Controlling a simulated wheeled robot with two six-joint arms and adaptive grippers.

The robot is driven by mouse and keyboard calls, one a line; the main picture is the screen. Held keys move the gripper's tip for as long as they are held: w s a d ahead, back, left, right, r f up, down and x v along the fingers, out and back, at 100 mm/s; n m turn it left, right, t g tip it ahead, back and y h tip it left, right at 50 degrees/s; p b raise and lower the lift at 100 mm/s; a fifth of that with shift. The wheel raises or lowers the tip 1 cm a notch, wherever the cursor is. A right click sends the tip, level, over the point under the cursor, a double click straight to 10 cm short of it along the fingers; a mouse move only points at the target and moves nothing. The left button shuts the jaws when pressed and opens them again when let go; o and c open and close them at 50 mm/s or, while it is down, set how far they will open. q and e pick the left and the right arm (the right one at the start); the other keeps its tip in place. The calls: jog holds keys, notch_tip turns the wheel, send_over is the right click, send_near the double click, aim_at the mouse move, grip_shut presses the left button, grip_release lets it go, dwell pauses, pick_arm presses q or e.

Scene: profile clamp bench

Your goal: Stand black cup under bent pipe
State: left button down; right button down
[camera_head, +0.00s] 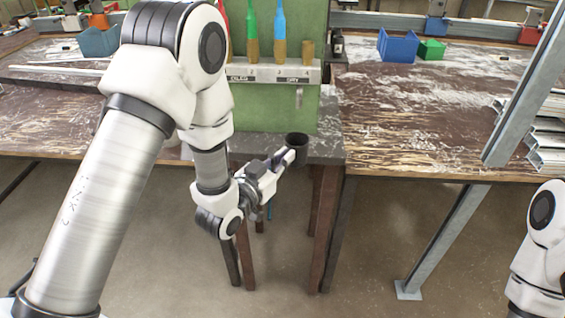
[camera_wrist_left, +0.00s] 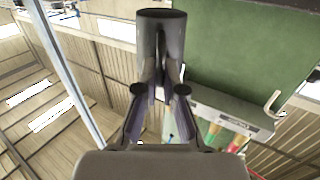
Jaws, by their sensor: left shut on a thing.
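The black cup (camera_head: 297,141) is held by my left gripper (camera_head: 289,157) at the front edge of the narrow grey bench top. In the left wrist view the cup (camera_wrist_left: 162,38) sits between the fingertips of the shut gripper (camera_wrist_left: 160,75). The bent pipe (camera_head: 299,98) is a small pale hook on the green panel, below the labelled rack. In the head view it appears above and behind the cup. In the left wrist view the pipe (camera_wrist_left: 273,103) is right of the cup, apart from it. I cannot tell whether the cup touches the bench. My right gripper is out of view.
The green panel (camera_head: 272,112) rises behind the cup, with a grey rack (camera_head: 268,75) of coloured bottles on it. A blue bin (camera_head: 398,46) and a green bin (camera_head: 432,50) stand on the right bench. A slanted metal post (camera_head: 520,115) stands at right.

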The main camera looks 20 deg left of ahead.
pick_arm(q)
jog(key=shift+w+a+f, duration=0.15)
jog(key=shift+w+a, duration=0.25)
jog(key=shift+w, duration=1)
jog(key=shift+w+a+f, duration=0.1)
jog(key=shift+w+a, duration=0.35)
jog(key=shift+w, duration=1)
jog(key=shift+w+a+f, duration=0.15)
jog(key=shift+w+a, duration=0.25)
jog(key=shift+w, duration=1)
jog(key=shift+s+f+b, duration=0.1)
jog(key=shift+f+b, duration=0.2)
jog(key=shift+b, duration=0.3)
jog(key=c, duration=1.2)
grip_release()
jog(key=shift+s, duration=0.1)
jog(key=v, duration=0.9)
jog(key=shift+s, duration=0.4)
jog(key=shift+f, duration=0.1)
